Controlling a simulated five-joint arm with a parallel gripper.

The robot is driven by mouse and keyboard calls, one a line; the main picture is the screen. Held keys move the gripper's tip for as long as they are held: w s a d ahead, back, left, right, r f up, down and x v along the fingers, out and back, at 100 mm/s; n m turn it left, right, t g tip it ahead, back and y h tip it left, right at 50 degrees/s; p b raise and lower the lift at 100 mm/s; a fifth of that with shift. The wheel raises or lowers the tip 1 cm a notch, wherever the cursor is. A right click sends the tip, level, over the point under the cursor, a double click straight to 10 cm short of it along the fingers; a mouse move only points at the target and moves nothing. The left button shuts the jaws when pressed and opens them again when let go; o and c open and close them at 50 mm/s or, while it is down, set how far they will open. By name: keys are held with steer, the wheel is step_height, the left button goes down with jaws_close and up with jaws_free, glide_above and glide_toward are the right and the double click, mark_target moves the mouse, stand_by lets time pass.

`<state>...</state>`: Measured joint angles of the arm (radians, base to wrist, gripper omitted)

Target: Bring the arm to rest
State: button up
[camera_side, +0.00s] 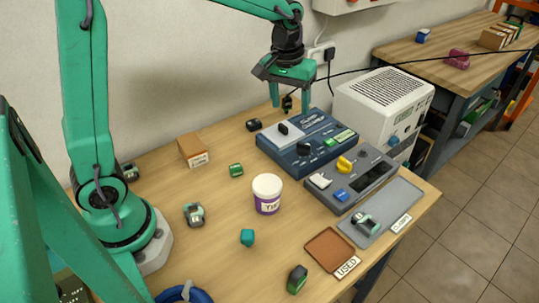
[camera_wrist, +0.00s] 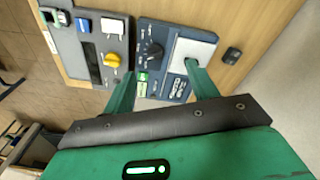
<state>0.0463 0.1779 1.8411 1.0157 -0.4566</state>
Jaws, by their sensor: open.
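My gripper (camera_side: 291,105) is open with its two green fingers apart, pointing down above the back of the workbench, near the back edge of the blue device (camera_side: 307,140). Nothing shows between the fingers. In the wrist view the gripper (camera_wrist: 159,72) frames the blue device (camera_wrist: 172,60), which has a pale plate, a black knob and a green label. Whether the fingertips touch anything cannot be told. My arm is raised and reaches across from the left.
A grey unit with a yellow knob (camera_side: 345,164), a grey tray (camera_side: 398,200), a brown USED tray (camera_side: 328,250), a white tub (camera_side: 267,194), a cardboard box (camera_side: 193,151) and several small items share the bench. A white cabinet (camera_side: 383,103) stands behind right. Bare wood (camera_side: 215,245) shows in front.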

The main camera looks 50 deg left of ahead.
steer(key=s+a+r+m+t, duration=0.1)
steer(key=s+r+m+t, duration=0.1)
steer(key=s, duration=0.8)
steer(key=s+a+r+m+t, duration=0.1)
steer(key=s+r+m+t, duration=0.1)
steer(key=s, duration=0.8)
steer(key=shift+s+r+m, duration=0.25)
steer(key=shift+r+m, duration=0.05)
steer(key=shift+r, duration=0.2)
stand_by(0.5)
